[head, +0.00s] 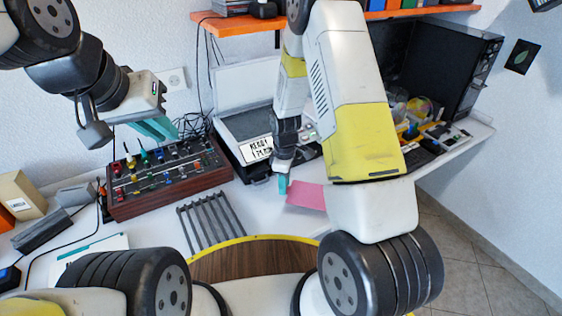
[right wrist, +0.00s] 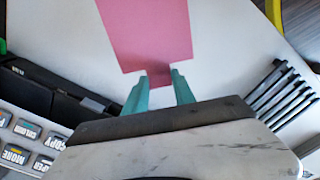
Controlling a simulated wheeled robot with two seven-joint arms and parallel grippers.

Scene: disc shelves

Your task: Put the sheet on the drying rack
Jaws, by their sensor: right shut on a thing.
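The pink sheet (head: 307,195) is flat and thin, and in the head view it extends to the right of my right gripper (head: 283,184). In the right wrist view the sheet (right wrist: 148,32) has its near edge between the teal fingertips of my right gripper (right wrist: 159,84), which is shut on it. The drying rack (head: 212,221), a grey set of parallel bars, lies on the white desk left of the gripper; it also shows at the right of the right wrist view (right wrist: 284,95). My left gripper (head: 160,128) is raised at the upper left; its finger gap is unclear.
A wooden mixer box (head: 170,182) with coloured knobs stands left of the rack. A printer-like device (head: 250,125) stands behind the sheet. A black monitor-like box (head: 455,70) is at the right. White desk between rack and sheet is clear.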

